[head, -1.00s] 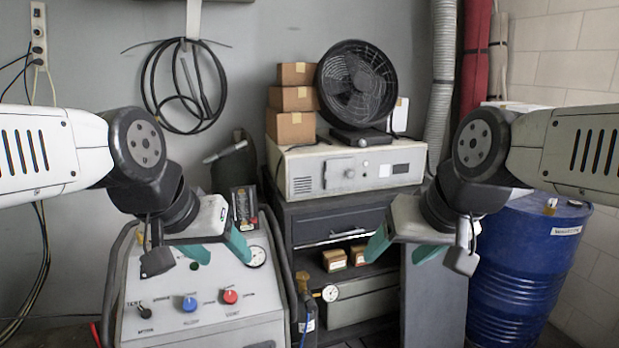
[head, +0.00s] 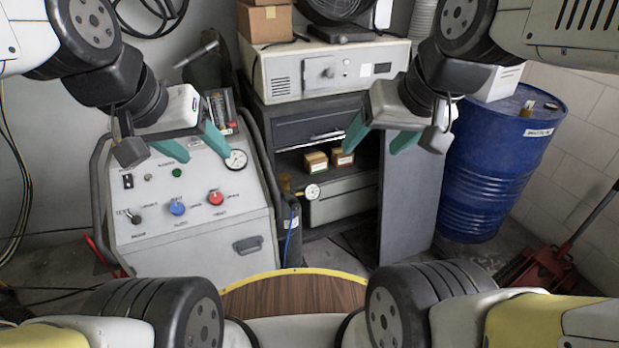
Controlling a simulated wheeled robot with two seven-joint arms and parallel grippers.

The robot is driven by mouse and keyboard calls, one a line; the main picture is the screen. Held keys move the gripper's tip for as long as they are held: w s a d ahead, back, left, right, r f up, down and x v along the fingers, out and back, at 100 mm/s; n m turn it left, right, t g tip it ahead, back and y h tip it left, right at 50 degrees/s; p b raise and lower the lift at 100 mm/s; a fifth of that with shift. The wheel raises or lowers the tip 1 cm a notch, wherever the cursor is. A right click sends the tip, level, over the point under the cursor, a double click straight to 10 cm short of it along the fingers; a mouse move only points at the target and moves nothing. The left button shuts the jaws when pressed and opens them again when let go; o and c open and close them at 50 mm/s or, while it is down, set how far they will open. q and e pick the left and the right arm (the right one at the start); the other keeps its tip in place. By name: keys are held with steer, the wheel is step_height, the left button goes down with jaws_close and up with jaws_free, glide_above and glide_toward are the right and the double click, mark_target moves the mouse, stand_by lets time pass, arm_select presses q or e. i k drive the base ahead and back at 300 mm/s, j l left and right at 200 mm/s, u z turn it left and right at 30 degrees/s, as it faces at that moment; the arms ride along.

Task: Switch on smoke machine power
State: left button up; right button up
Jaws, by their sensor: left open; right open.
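A grey wheeled machine (head: 230,262) with a sloped control panel stands at the left; I take it to be the smoke machine. Its panel carries a small black switch (head: 128,181), a green button (head: 177,172), a black toggle (head: 135,217), a blue knob (head: 177,207), a red knob (head: 215,197) and a round gauge (head: 236,160). The small labels are too blurred to read surely. My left gripper (head: 193,146) is open and empty, in front of the panel's upper part in the picture. My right gripper (head: 380,140) is open and empty before the dark cabinet (head: 300,130).
A white instrument box (head: 290,82) sits on the cabinet, and small boxes (head: 316,160) lie on its shelf. A blue drum (head: 500,165) stands at the right, with a red jack (head: 530,268) beside it on the floor. A hose and a small gauge (head: 312,192) are right of the machine.

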mark_target(128, 180)
steer(key=k+j+z, duration=0.2)
steer(key=k+j, duration=0.85)
steer(key=j, duration=0.4)
steer(key=k+j+z, duration=0.2)
steer(key=k+j, duration=0.95)
steer(key=j, duration=0.15)
steer(key=i+l+z, duration=0.2)
steer(key=i+z, duration=0.15)
steer(key=i, duration=0.15)
steer(key=i+z, duration=0.3)
steer(key=i, duration=0.15)
